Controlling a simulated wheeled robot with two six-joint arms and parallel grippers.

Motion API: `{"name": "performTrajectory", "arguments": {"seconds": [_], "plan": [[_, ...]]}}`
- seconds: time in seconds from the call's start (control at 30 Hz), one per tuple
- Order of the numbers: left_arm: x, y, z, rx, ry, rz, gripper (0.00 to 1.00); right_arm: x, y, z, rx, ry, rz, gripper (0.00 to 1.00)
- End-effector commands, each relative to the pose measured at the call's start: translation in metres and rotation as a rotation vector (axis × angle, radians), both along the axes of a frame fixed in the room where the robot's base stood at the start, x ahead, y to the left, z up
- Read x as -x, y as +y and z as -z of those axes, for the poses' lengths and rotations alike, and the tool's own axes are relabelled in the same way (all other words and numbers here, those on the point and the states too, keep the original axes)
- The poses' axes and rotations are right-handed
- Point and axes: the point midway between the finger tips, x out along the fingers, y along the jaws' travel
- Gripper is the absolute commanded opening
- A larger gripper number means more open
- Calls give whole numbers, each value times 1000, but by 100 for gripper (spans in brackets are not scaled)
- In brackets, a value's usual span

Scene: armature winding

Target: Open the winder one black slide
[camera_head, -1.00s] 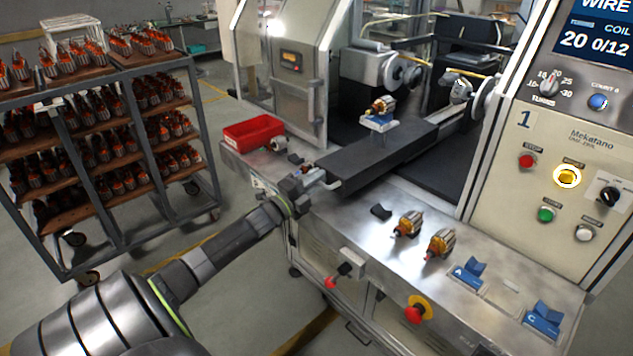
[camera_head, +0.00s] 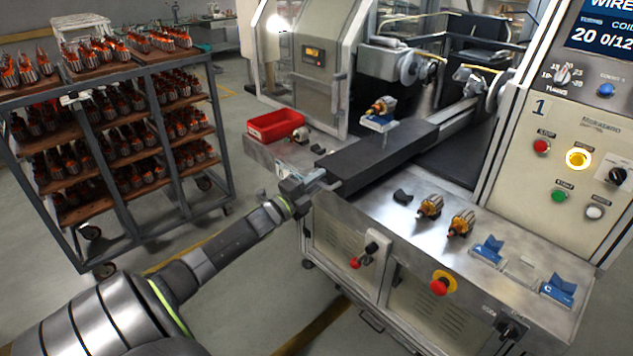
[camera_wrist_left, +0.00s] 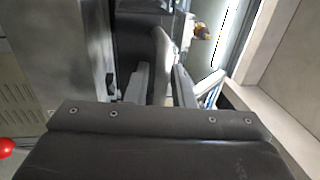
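The black slide (camera_head: 375,157) is a long dark flat bar, jutting out of the winder (camera_head: 440,95) toward the front left. In the left wrist view my left gripper's fingers (camera_wrist_left: 162,86) lie on both sides of a pale part; the exact contact is hard to see. My right gripper is out of view.
A red tray (camera_head: 276,126) sits on the bench left of the slide. Armatures (camera_head: 429,207) and blue holders (camera_head: 488,249) stand on the bench at right. A rack of armatures (camera_head: 120,140) is at left. Floor between rack and bench is clear.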

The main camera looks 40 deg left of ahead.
Motion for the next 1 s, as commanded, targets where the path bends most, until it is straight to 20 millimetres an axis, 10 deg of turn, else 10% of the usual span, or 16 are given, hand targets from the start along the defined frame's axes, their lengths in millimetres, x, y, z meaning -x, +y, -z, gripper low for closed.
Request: {"name": "performTrajectory", "arguments": {"seconds": [0.47,1.0], "plan": [[7,1,2,-1,0,1,30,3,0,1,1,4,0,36],[100,9,19,-1,5,1,30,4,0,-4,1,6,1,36]]}}
